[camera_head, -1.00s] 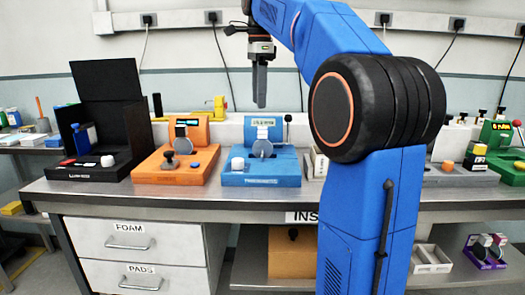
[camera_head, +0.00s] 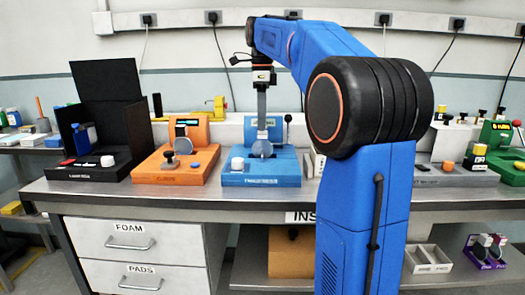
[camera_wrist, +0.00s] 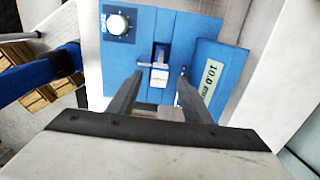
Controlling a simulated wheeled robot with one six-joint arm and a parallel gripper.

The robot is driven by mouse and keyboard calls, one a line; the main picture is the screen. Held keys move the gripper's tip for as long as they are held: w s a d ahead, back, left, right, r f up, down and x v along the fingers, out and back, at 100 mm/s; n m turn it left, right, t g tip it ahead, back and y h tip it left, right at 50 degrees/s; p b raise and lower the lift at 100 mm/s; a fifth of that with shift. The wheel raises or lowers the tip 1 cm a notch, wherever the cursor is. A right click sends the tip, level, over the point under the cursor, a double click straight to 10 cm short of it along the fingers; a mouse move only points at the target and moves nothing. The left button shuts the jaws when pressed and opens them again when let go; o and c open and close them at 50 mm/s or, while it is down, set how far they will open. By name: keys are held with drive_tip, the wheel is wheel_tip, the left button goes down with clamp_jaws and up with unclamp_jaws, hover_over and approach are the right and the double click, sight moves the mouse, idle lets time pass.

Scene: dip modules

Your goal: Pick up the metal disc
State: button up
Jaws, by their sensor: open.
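A similar grey disc (camera_head: 183,146) stands on the orange module.
The orange module (camera_head: 150,178) is close on the left, with a black open-lidded box (camera_head: 118,130) beyond it. A white knob (camera_head: 238,163) sits on the blue module left of the disc. The display panel (camera_wrist: 209,77) stands close to one finger. My arm hides the bench's middle right.

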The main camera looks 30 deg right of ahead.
sight(262, 140)
drive_tip(key=shift+s+f, duration=0.1)
drive_tip(key=shift+f, duration=3.65)
clamp_jaws()
